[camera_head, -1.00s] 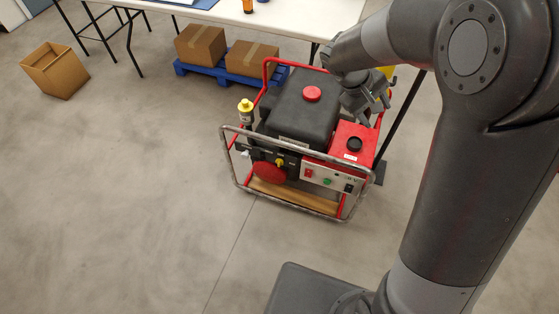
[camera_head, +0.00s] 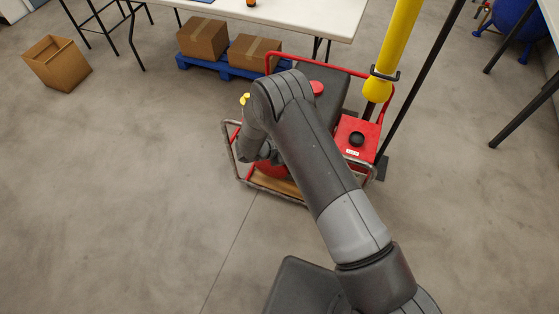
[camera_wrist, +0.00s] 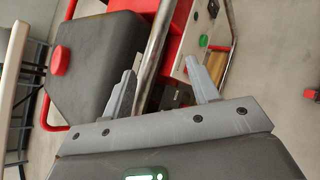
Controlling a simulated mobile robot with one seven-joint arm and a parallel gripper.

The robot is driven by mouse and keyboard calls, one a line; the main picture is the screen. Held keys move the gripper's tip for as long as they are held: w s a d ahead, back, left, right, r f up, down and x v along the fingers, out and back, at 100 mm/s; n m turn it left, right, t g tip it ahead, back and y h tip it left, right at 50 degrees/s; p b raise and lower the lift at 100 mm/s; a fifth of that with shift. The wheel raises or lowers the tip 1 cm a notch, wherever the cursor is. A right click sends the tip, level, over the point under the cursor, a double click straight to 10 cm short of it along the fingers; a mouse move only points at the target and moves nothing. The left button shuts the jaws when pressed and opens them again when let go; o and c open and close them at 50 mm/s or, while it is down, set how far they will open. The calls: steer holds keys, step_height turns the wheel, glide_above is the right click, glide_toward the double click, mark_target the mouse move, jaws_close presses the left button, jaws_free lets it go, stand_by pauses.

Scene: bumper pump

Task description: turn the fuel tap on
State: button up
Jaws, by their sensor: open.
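The red-framed engine unit (camera_head: 354,137) stands on the floor, with a black tank and red cap (camera_head: 317,88). My arm covers most of its front in the head view, and I cannot make out the fuel tap in either view. In the wrist view my gripper (camera_wrist: 163,84) is open and empty. Its fingers point at the unit's front, near the steel frame bar (camera_wrist: 157,40) and the panel with a green button (camera_wrist: 204,41). The black tank (camera_wrist: 98,62) and its red cap (camera_wrist: 60,61) show to the left there.
The steel frame crosses close to my fingers. A yellow post (camera_head: 393,45) and a white table (camera_head: 310,14) stand behind the unit. Boxes (camera_head: 203,38) sit on a blue pallet (camera_head: 222,68); an open box (camera_head: 57,62) stands at left. The floor in front is clear.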

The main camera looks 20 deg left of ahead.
steer(key=s+a+f+n+t+y, duration=0.3)
steer(key=a+f+n+t+y, duration=0.15)
steer(key=f+n, duration=0.4)
steer(key=s+a+f+n+t+y, duration=0.35)
steer(key=f+n+t, duration=0.2)
steer(key=f, duration=0.55)
steer(key=w, duration=1.1)
steer(key=shift+w+d, duration=0.15)
steer(key=shift+d, duration=0.1)
steer(key=c, duration=0.9)
